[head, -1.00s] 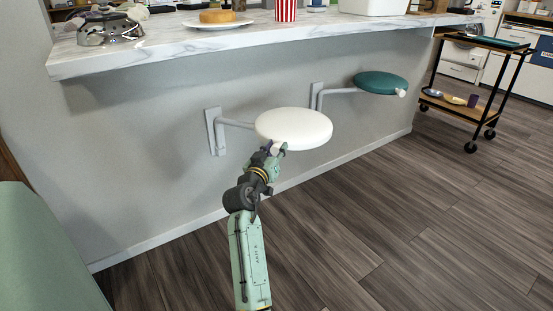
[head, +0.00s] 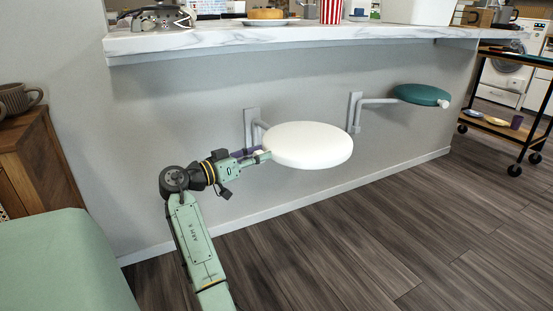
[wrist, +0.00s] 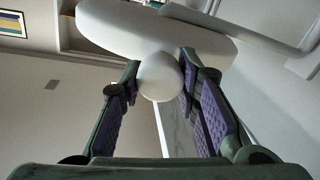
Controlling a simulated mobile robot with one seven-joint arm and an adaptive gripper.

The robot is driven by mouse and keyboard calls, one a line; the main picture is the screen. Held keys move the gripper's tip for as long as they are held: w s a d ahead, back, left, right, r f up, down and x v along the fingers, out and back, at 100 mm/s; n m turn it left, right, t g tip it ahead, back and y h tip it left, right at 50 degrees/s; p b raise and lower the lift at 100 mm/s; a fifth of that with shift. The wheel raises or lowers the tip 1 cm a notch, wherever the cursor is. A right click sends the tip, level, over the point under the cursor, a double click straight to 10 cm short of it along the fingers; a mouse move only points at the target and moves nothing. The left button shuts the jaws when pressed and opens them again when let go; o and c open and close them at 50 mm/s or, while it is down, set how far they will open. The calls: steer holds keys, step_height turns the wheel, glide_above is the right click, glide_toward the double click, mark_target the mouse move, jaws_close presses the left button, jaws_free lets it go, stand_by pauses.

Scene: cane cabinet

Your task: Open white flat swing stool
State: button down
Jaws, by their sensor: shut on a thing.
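The white flat swing stool (head: 308,145) is a round white seat on a grey arm that joins a wall bracket (head: 251,127) under the counter. My gripper (head: 257,154) is at the left edge of the seat in the head view. In the wrist view, my gripper (wrist: 160,90) has its purple-padded fingers on either side of a rounded white knob (wrist: 160,76) on the seat's rim, and they are shut on it. The white seat (wrist: 130,30) fills the top of the wrist view. In the head view the knob is mostly hidden by the fingers.
A teal swing stool (head: 421,95) is mounted to the right. The marble counter (head: 290,37) overhangs both stools. A green padded seat (head: 65,262) and a wooden cabinet (head: 42,165) stand at the left. A black cart (head: 500,130) is far right. The wood floor in front is clear.

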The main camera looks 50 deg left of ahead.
steer(key=shift+s+a+h, duration=0.5)
steer(key=shift+s+a, duration=0.25)
steer(key=shift+s, duration=0.05)
steer(key=shift+m, duration=0.3)
steer(key=c, duration=1.2)
jaws_free()
steer(key=shift+w+d, duration=0.1)
steer(key=s, duration=0.4)
steer(key=s+a, duration=0.1)
steer(key=s, duration=0.7)
steer(key=shift+a, duration=0.3)
steer(key=shift+w, duration=0.1)
